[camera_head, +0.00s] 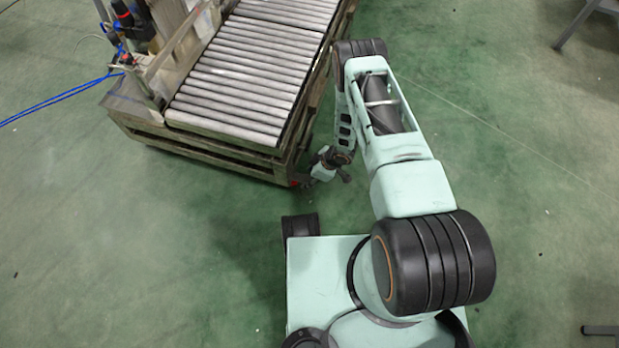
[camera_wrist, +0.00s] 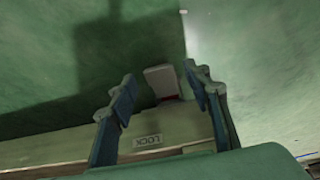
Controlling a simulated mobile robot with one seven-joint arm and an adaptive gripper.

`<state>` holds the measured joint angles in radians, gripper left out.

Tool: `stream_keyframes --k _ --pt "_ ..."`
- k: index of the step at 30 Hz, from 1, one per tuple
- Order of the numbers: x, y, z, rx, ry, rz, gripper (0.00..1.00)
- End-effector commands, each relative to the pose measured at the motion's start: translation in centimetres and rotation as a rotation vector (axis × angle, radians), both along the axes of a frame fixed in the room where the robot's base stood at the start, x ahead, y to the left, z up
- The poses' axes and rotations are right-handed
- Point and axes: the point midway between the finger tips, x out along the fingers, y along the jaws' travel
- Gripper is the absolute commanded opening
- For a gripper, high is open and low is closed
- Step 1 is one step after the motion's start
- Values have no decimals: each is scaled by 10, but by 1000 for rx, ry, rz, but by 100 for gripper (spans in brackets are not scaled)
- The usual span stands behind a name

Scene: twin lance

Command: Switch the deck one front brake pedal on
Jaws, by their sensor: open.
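The brake pedal (camera_wrist: 162,80) is a small pale grey tab with a red strip at its base, seen in the wrist view. It sticks out from the beige edge of the deck (camera_wrist: 60,146), beside a LOCK label (camera_wrist: 148,142). My gripper (camera_wrist: 162,94) is open, with one finger to each side of the pedal in this view; I cannot tell whether either touches it. In the head view my gripper (camera_head: 325,168) is low at the near right corner of the roller deck (camera_head: 245,75). The pedal itself is mostly hidden there.
A frame with machinery and blue hoses (camera_head: 122,45) stands on the left side of the deck. Green floor (camera_head: 520,150) is open to the right and in front of the deck. A grey stand leg (camera_head: 578,22) is at the top right.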

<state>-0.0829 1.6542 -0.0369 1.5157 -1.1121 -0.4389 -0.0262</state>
Motion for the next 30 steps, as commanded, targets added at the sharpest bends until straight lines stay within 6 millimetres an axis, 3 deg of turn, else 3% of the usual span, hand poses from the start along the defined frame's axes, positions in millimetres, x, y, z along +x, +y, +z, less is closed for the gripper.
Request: stream_keyframes --k 8,20,30 --pt "0 1 -1 0 0 0 45" --pt "0 0 -1 -1 0 1 3" --pt "-2 -3 -6 59 -20 -2 3"
